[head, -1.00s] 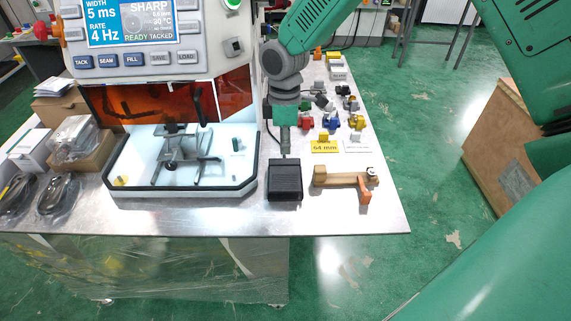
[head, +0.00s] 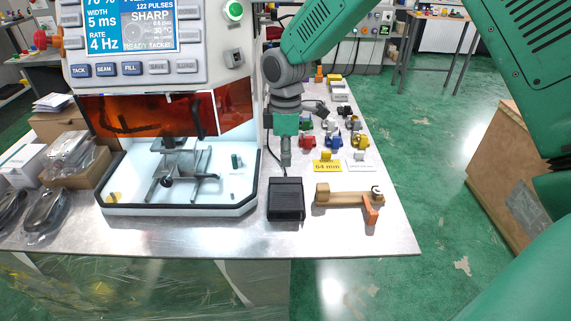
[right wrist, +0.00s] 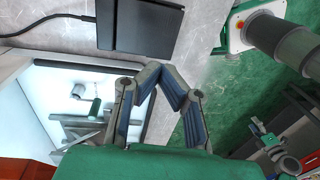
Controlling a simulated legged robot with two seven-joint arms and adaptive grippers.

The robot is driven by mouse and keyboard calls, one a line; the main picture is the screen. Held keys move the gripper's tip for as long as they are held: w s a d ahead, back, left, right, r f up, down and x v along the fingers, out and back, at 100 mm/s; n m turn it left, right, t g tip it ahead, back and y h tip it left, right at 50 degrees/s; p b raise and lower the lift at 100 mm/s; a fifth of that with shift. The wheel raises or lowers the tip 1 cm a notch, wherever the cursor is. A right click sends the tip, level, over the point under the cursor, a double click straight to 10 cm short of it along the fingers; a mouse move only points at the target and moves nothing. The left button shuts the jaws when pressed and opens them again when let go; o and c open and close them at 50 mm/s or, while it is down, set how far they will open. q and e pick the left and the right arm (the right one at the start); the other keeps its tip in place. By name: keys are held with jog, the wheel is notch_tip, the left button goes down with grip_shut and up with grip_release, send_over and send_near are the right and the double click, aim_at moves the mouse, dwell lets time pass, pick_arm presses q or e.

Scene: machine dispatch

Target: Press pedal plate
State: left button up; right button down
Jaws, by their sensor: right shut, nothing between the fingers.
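The pedal (head: 286,205) is a black, box-like plate on the metal table, in front of the machine's right corner. It also shows in the right wrist view (right wrist: 146,25), at the top, with a black cable at its left. My right gripper (head: 286,164) points down just behind the pedal in the head view and appears apart from it. In the right wrist view my right gripper's fingers (right wrist: 161,72) come together at the tips, with nothing between them. The pedal's top is uncovered. My left gripper is not in view.
The machine (head: 180,208) with its lit chamber and control panel stands left of the pedal. A wooden block with an orange lever (head: 345,198) lies right of it. Several small coloured parts and a yellow card (head: 327,166) sit behind. The table front is clear.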

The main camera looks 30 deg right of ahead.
aim_at(287, 204)
jog(key=f, duration=0.7)
jog(key=s+f, duration=0.1)
jog(key=f, duration=0.3)
jog(key=shift+a+f, duration=0.2)
jog(key=shift+f, duration=0.05)
jog(key=shift+s+a+f, duration=0.1)
jog(key=shift+s+f, duration=0.05)
jog(key=shift+f, duration=0.35)
jog(key=shift+s+a+f, duration=0.1)
jog(key=shift+s+f, duration=0.05)
jog(key=shift+f, duration=0.35)
jog(key=shift+s+f, duration=0.15)
jog(key=shift+f, duration=0.15)
